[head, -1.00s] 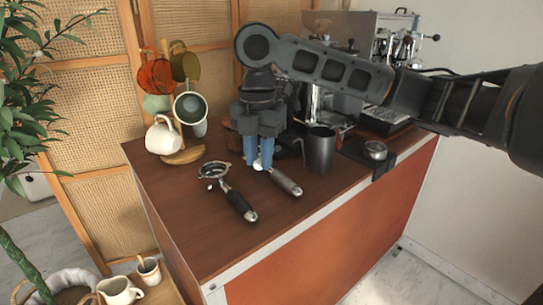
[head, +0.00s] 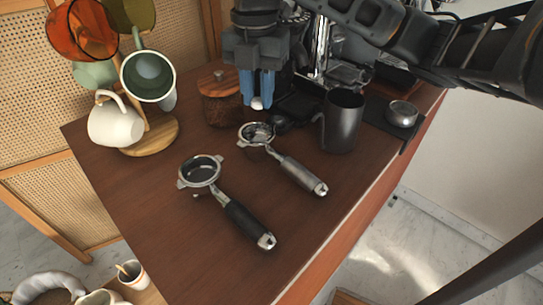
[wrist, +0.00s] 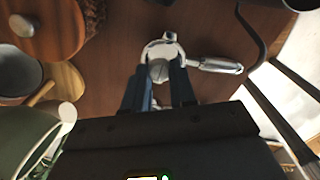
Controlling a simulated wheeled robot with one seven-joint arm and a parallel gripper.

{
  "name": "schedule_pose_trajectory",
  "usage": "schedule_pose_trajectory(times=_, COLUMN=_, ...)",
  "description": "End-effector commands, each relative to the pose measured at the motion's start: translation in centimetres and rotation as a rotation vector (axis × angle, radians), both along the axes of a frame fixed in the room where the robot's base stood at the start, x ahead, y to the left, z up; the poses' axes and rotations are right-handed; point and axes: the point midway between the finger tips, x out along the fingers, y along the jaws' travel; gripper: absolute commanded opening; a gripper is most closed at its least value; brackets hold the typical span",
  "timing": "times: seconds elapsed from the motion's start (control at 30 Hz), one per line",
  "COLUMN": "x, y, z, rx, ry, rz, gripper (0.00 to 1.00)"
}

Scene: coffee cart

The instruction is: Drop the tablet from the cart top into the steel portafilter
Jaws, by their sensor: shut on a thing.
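The tablet (head: 257,103) is a small white piece between the fingertips of my gripper (head: 258,94), which is shut on it. In the wrist view the tablet (wrist: 158,71) looks pale grey between the blue fingers of my gripper (wrist: 159,76). The steel portafilter (head: 300,173) lies on the cart top (head: 130,210), its steel handle toward the front right. In the head view my fingertips appear just above its basket; in the wrist view the basket of the steel portafilter (wrist: 165,45) lies directly beyond the fingertips. The exact height gap cannot be told.
A black-handled portafilter (head: 240,215) lies at the front left. A dark pitcher (head: 343,122) stands right of the steel one. A wooden-lidded jar (head: 219,98) is left of my gripper, with a mug stand (head: 150,135) farther left. A small steel cup (head: 402,114) sits at right.

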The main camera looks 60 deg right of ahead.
Motion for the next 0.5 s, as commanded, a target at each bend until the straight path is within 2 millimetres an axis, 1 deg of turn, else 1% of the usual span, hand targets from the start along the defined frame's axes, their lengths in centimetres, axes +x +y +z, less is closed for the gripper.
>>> schedule_pose_trajectory(times=0.03, x=0.0, y=0.0, z=-1.1, rx=0.0, ry=0.0, rz=-0.001, gripper=0.0)
schedule_pose_trajectory(times=0.23, x=0.0, y=-0.1, z=-3.4, rx=-0.001, ry=0.001, rz=-0.001, gripper=0.0)
schedule_pose_trajectory(times=0.37, x=0.0, y=-0.1, z=-4.2, rx=-0.001, ry=0.001, rz=-0.001, gripper=0.0)
schedule_pose_trajectory(times=0.5, x=0.0, y=0.0, z=-4.4, rx=0.0, ry=0.0, rz=-0.001, gripper=0.0)
